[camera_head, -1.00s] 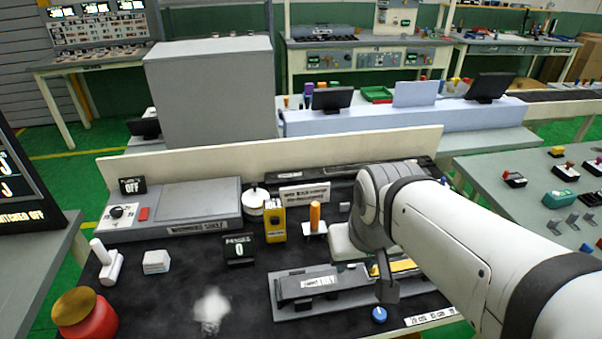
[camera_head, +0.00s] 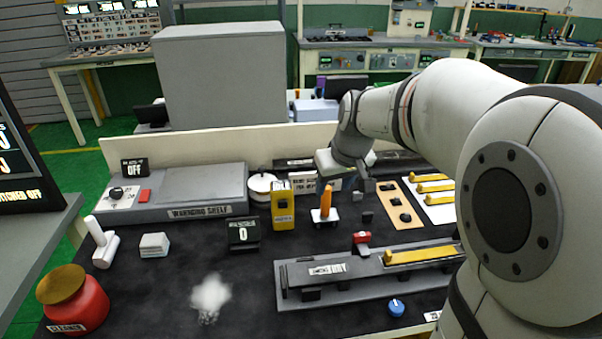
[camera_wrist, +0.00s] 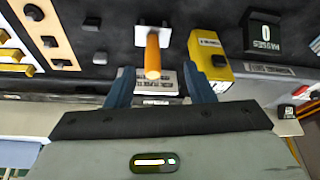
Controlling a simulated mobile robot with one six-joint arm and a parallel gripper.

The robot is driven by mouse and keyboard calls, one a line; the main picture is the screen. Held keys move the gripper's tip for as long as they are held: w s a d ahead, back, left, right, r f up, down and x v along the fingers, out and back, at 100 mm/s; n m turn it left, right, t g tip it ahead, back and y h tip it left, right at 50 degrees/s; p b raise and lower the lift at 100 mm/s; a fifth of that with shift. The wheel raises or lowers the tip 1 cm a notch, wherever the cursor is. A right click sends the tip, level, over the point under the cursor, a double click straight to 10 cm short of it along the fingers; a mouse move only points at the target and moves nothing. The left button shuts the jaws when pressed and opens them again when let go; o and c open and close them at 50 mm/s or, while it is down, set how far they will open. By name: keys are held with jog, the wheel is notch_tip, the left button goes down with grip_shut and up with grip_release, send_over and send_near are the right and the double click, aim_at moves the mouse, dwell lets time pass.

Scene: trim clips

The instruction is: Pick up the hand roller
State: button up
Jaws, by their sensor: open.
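An orange handle (camera_head: 326,199) stands upright on a white base (camera_head: 324,218) on the dark mat; it seems to be the hand roller. In the wrist view the orange handle (camera_wrist: 152,55) shows between my fingers, its end towards the camera. My gripper (camera_head: 348,182) is open and empty, just above and beside the handle in the head view. The wrist view shows my gripper's two blue-grey fingers (camera_wrist: 160,70), one on each side of the handle, with no visible contact. How far the fingertips reach along the handle is hard to tell.
A yellow box (camera_head: 283,207) stands close left of the handle, with a black counter display (camera_head: 243,233) beside it. A grey fixture (camera_head: 325,272) with a yellow strip lies in front. A warming shelf (camera_head: 205,190) is at the back left.

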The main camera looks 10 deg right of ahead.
aim_at(325, 195)
jog(key=w+f, duration=0.2)
jog(key=w, duration=0.2)
jog(key=shift+w+d+f+b, duration=0.1)
jog(key=shift+w+f+b, duration=0.05)
jog(key=shift+f+b, duration=0.25)
jog(key=x, duration=0.7)
jog(key=shift+w+r, duration=0.1)
jog(key=shift+w, duration=0.15)
grip_shut()
